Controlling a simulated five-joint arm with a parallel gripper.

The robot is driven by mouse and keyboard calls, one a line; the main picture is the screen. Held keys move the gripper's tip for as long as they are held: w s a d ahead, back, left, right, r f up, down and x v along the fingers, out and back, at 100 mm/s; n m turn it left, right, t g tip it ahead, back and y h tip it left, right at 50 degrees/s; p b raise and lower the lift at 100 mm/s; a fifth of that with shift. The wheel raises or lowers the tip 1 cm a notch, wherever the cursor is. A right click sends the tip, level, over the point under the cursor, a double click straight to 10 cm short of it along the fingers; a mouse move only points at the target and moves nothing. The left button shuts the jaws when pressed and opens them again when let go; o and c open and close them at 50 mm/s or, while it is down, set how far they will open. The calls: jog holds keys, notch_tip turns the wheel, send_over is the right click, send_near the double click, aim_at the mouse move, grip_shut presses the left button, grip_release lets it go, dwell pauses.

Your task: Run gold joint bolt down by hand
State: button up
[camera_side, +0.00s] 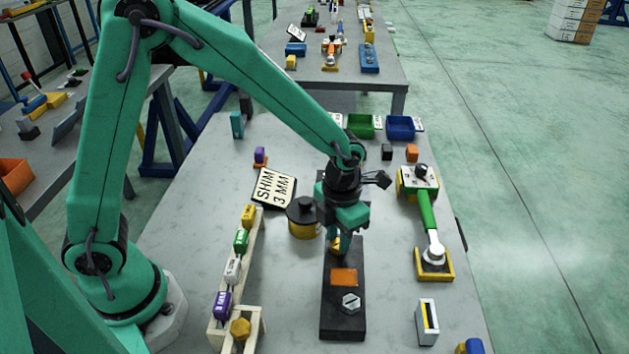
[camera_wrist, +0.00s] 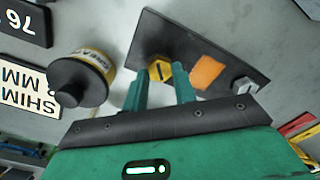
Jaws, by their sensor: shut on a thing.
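The gold joint bolt (camera_wrist: 160,69) has a hex head with a dark mark across it. It stands at one end of the dark plate (camera_wrist: 152,28), and a sliver of it shows in the side view (camera_side: 334,245). My gripper (camera_wrist: 161,76) points down over that end, shut on the bolt head with one finger on each side; it also shows in the side view (camera_side: 341,242). The fingers hide part of the head in the side view. I cannot tell how far the shank is into the plate. The plate also bears an orange patch (camera_wrist: 208,71) and a silver hex bolt (camera_wrist: 245,87).
A black-lidded yellow grease tin (camera_side: 303,220) stands close left of my gripper, by the shim sign (camera_side: 273,188). A wooden rack (camera_side: 254,240) with coloured blocks is further left. Bins (camera_side: 362,126) stand behind.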

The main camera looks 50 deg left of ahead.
jog(key=shift+w+r, duration=0.15)
jog(key=o, duration=1)
notch_tip(320, 180, up, 8)
dwell(0.3)
